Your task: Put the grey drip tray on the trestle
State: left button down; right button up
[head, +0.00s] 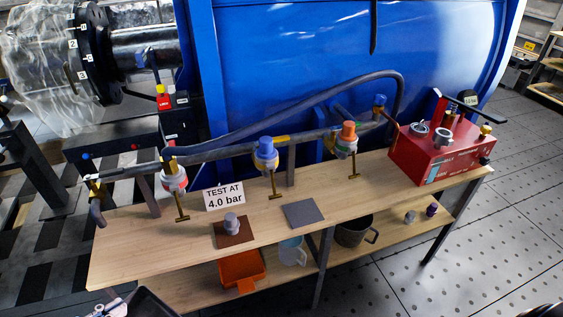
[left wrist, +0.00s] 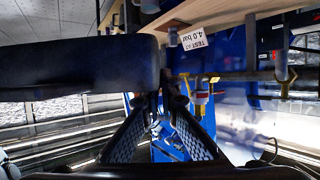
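The drip tray (head: 152,304), dark grey, shows only in part at the bottom left of the head view, in front of the bench. In the left wrist view the tray (left wrist: 75,68) is a large dark shape across the upper left. My left gripper (head: 118,306) is at the tray's edge; in the left wrist view its fingers (left wrist: 160,98) close in on the tray's end and hold it. The trestle (head: 125,255) is a wooden bench with a lower shelf. A grey square (head: 304,214) and a brown square (head: 234,238) lie on its top. My right gripper is not seen.
A grey fitting (head: 231,221) stands on the brown square. A pipe with valves (head: 265,152) runs along the back by a "TEST AT 4.0 bar" sign (head: 224,196). A red box (head: 440,152) stands at right. The shelf holds an orange tray (head: 240,273), a jug (head: 292,250) and a bucket (head: 352,232).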

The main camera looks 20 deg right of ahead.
aim_at(385, 191)
jog(key=l, duration=1.2)
jog(key=i+l, duration=0.15)
jog(key=l, duration=2.3)
jog(key=i, duration=0.05)
